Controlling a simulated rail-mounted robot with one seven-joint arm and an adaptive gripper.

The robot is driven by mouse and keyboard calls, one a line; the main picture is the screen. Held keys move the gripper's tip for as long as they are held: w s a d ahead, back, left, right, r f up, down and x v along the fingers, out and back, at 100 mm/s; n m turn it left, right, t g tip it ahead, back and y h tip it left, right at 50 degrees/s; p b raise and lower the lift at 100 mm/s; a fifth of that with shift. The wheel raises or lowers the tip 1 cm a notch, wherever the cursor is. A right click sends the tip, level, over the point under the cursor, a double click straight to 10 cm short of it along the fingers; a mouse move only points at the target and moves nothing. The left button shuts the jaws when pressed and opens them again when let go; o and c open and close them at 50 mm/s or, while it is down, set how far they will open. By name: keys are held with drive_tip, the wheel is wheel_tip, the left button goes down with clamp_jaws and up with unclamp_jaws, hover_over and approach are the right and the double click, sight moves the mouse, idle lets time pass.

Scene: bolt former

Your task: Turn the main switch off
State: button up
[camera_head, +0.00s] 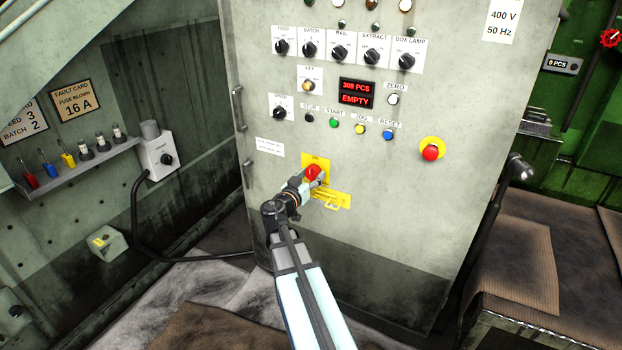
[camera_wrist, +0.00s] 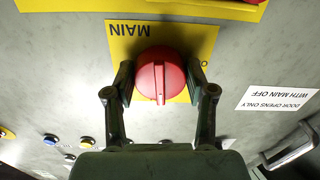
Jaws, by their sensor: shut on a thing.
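The main switch (camera_head: 313,171) is a red rotary knob on a yellow plate, low on the front of the grey cabinet (camera_head: 350,125). In the wrist view the red knob (camera_wrist: 160,76) sits between my two fingers, and the plate (camera_wrist: 125,45) reads MAIN, upside down. The knob's ridge runs up and down in that view. My gripper (camera_wrist: 160,84) is shut on the knob, one finger on each side. In the head view my gripper (camera_head: 311,180) reaches the knob from below and hides part of it.
Above are a red display (camera_head: 357,92), several black selector knobs and coloured buttons. A red emergency button (camera_head: 430,152) is to the right. A label (camera_wrist: 283,102) reads "door opens only with main off".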

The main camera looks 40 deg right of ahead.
drive_tip(key=n+b, duration=0.2)
drive_tip(key=n, duration=0.1)
drive_tip(key=shift+f, duration=0.1)
drive_tip(key=n+b, duration=0.1)
drive_tip(key=n, duration=0.3)
drive_tip(key=shift+d+n+b, duration=0.1)
drive_tip(key=shift+n+b, duration=0.2)
drive_tip(key=shift+n, duration=0.1)
drive_tip(key=n, duration=0.4)
drive_tip(key=shift+s+r, duration=0.1)
drive_tip(key=shift+r, duration=0.2)
drive_tip(key=n+p, duration=0.2)
drive_tip(key=n, duration=0.3)
drive_tip(key=o, duration=1.2)
drive_tip(key=shift+d, duration=0.1)
drive_tip(key=shift+c, duration=0.2)
drive_tip(key=v, duration=1.2)
